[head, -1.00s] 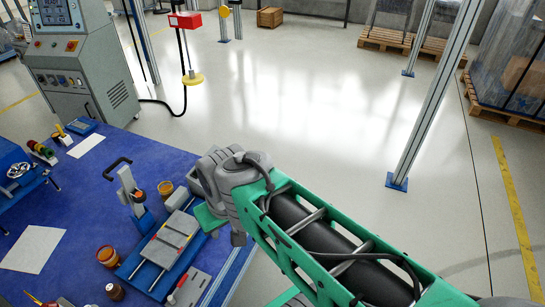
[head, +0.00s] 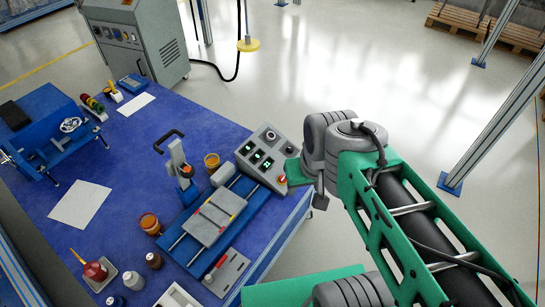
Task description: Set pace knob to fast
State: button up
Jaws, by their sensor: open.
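A grey sloped control box (head: 247,151) stands at the right edge of the blue table. It has a round dark knob (head: 270,135) near its top, several green-lit switches and a red-orange button (head: 282,181) at its lower right. The knob's labels and pointer are too small to read, so its setting cannot be told. My gripper (head: 320,200) hangs below the grey wrist joint, just right of the box and apart from the knob. Only a small part of it shows; the rest is hidden by my arm. I see nothing held in it.
A blue fixture with a grey plate and rails (head: 212,220) stands left of the box, with an upright lever clamp (head: 181,165) behind it. Jars (head: 150,223), bottles and papers lie on the blue table (head: 110,160). Open floor is beyond.

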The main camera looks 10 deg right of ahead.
aim_at(290, 149)
jog(key=z, duration=1.55)
jog(key=i, duration=1.05)
jog(key=u, duration=2.8)
